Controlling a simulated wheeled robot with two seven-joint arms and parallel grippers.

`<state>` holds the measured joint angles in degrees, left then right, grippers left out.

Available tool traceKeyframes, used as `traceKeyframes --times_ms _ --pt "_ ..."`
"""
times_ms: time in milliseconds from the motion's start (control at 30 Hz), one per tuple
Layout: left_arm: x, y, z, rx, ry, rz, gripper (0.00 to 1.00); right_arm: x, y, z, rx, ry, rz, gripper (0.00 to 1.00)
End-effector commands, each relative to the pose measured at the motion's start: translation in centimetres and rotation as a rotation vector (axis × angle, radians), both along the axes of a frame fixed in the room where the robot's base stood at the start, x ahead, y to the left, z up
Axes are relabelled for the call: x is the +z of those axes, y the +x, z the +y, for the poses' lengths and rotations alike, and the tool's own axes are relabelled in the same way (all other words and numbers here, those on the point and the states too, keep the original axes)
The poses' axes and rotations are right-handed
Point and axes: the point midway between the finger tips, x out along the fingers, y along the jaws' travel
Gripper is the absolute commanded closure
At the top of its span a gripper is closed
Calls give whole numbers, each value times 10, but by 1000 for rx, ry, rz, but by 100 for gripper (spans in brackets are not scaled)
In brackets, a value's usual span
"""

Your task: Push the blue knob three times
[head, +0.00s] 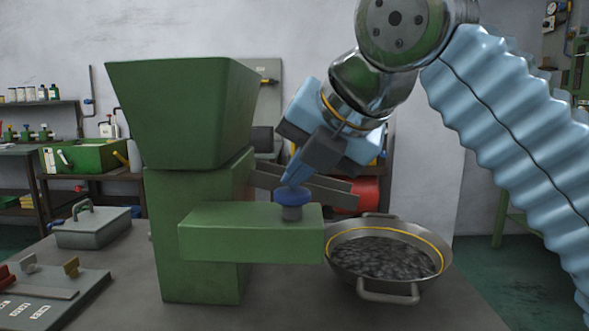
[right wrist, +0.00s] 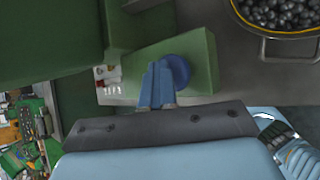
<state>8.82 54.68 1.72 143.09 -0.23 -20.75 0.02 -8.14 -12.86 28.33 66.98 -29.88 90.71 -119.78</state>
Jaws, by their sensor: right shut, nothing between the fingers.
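The blue knob (head: 292,195) sits on a short grey stem on top of the green machine's arm (head: 250,235). My right gripper (head: 287,182) is shut and empty, its blue fingertips angled down at the knob's upper left edge. In the right wrist view the closed fingers (right wrist: 157,72) overlap the left side of the blue knob (right wrist: 178,70). I cannot tell whether they touch it. My left gripper is not in view.
A metal bowl (head: 343,282) of dark pellets stands right of the machine. The green hopper (head: 180,110) rises at the left. A grey box (head: 93,230) and a switch panel (head: 85,290) lie on the table's left. The front right of the table is clear.

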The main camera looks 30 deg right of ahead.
Motion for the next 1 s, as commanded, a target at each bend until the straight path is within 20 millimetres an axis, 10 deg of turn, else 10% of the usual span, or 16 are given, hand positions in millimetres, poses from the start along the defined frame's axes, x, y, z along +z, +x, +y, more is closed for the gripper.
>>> traceKeyframes --times_ms 1000 --pt "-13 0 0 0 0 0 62 -25 6 -3 -6 -8 33 100"
